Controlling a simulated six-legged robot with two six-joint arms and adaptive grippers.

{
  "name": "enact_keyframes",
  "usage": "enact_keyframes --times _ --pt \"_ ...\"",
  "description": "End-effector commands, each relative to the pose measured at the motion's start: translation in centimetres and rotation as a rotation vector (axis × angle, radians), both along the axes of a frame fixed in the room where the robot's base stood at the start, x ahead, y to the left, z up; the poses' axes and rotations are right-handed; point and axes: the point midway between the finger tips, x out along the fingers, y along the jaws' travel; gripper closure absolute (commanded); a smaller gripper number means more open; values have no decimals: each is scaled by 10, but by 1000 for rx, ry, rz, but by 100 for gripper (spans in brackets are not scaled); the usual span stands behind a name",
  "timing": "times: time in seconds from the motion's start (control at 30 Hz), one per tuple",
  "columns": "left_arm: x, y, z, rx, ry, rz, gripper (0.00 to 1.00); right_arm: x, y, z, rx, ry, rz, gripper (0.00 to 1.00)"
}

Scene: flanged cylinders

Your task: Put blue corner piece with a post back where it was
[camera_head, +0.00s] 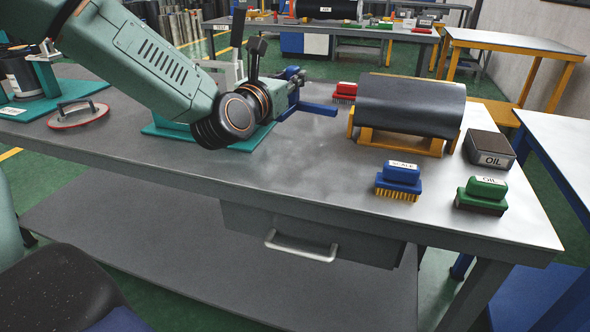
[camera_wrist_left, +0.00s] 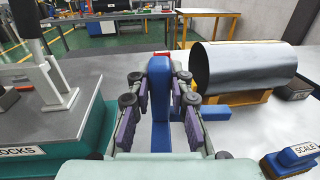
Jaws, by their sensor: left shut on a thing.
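The blue corner piece with a post (camera_head: 320,108) is at the middle of the bench, left of the dark cylinder. My left gripper (camera_head: 295,84) comes in from the left and is shut on its post. In the left wrist view, the blue post (camera_wrist_left: 159,75) stands upright between the two fingers of the gripper (camera_wrist_left: 160,98), and a blue arm of the base reaches right. The piece is low over the bench top; I cannot tell whether it touches it. My right gripper is not in view.
A dark cylinder (camera_head: 410,102) lies on a yellow cradle (camera_head: 398,143) to the right. Blue (camera_head: 400,178) and green (camera_head: 482,190) brushes and an OIL block (camera_head: 489,149) are near the right end. A teal clamp base (camera_head: 245,139) is behind my arm. The front middle is clear.

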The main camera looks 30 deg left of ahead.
Motion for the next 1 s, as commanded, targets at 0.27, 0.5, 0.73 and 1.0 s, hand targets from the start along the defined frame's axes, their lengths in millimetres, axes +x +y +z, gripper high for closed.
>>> enact_keyframes --times 0.27,0.5,0.73,1.0 --pt "15 42 -22 6 -4 140 100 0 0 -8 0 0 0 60" --pt "16 40 -66 7 -2 138 100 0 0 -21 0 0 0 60" --pt "16 40 -85 5 -7 139 100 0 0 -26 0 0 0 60" --pt "16 40 -118 7 -4 137 100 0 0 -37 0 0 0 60"
